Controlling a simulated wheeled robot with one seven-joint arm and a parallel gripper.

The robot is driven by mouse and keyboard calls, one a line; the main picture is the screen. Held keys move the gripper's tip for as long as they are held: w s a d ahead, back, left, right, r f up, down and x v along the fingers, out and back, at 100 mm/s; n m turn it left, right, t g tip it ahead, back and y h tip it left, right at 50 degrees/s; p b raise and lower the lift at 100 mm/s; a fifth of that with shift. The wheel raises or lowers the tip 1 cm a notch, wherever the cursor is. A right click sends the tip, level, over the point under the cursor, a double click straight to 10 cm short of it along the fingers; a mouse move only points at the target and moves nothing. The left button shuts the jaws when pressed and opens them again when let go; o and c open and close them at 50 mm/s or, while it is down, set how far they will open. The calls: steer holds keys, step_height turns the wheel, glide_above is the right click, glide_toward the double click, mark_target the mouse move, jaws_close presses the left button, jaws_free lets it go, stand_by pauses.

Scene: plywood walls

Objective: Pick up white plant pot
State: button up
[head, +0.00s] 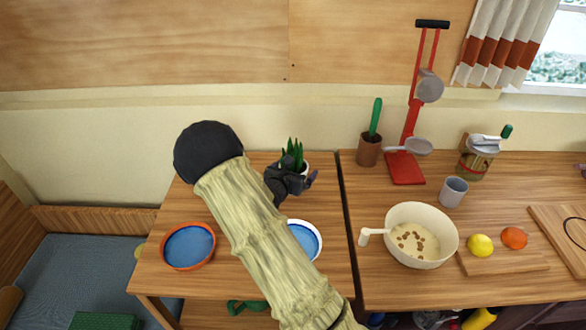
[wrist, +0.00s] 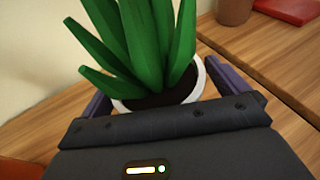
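The white plant pot (wrist: 200,84) holds dark soil and a green spiky plant (wrist: 145,45). In the head view the plant (head: 293,152) stands at the back of the left table, and the pot is mostly hidden behind my gripper (head: 300,181). In the wrist view my gripper (wrist: 170,95) is open, with one purple finger to the left of the pot and one to the right. The pot sits between the fingers. I cannot tell whether either finger touches it.
On the left table (head: 172,212) are an orange-rimmed blue bowl (head: 188,246) and a white-rimmed blue dish (head: 305,240), partly behind my arm. The right table holds a brown pot (head: 369,150), a red stand (head: 406,168), a grey cup (head: 453,191) and a cream bowl (head: 434,256).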

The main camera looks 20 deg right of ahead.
mark_target(293, 144)
steer(key=shift+a+r, duration=0.1)
steer(key=shift+a, duration=0.05)
steer(key=c, duration=1.2)
steer(key=shift+r, duration=0.1)
step_height(293, 144, up, 10)
steer(key=shift+f+b, duration=0.1)
steer(key=shift+b, duration=0.25)
